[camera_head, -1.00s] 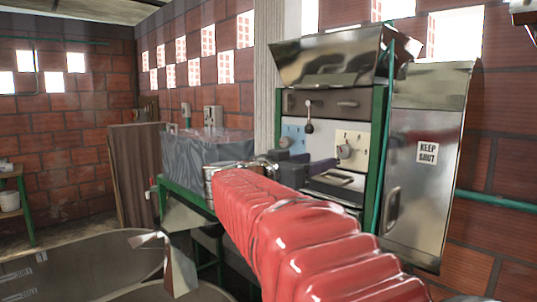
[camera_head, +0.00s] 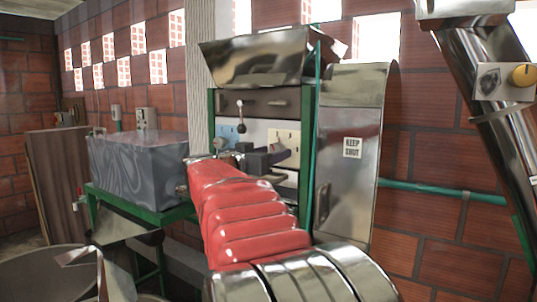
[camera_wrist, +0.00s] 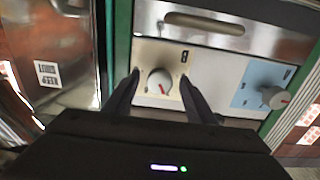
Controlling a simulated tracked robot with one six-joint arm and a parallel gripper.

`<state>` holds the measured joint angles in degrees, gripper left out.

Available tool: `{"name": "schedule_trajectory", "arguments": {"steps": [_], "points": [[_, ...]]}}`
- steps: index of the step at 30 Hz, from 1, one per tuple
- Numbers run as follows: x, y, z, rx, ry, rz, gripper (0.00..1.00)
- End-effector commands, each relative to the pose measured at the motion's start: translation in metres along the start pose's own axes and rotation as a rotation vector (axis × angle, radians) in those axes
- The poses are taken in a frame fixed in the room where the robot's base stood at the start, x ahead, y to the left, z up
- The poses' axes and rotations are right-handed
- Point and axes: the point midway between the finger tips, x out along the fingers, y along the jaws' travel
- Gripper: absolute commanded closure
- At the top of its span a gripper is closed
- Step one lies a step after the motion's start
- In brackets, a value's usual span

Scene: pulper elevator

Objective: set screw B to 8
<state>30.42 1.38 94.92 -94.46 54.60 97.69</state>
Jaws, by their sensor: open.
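The cream panel (camera_head: 287,134) carries a round white knob (camera_wrist: 160,82) with a red mark, seen in the wrist view. A blue panel (camera_wrist: 262,88) beside it carries a grey knob (camera_wrist: 275,98), also with a red mark. The panel labels are too small to read, so I cannot tell which knob is screw B. My gripper (camera_wrist: 159,77) is open, its dark fingers on either side of the white knob in the picture. I cannot tell if they touch it.
A steel door marked KEEP SHUT (camera_head: 345,180) stands right of the panels. A metal hood (camera_head: 262,62) overhangs the panels.

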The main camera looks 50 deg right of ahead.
Motion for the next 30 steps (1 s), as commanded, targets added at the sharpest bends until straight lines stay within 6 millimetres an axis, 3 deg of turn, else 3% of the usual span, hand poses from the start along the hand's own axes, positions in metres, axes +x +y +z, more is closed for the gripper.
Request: {"name": "schedule_trajectory", "arguments": {"steps": [6, 23, 30], "points": [[-0.0002, -0.0002, -0.0002, 0.000, 0.000, -0.001, 0.49], [-0.0007, -0.0006, -0.0003, 0.000, 0.000, -0.002, 0.89], [-0.0009, -0.0008, -0.0003, -0.009, 0.000, -0.002, 0.90]]}}
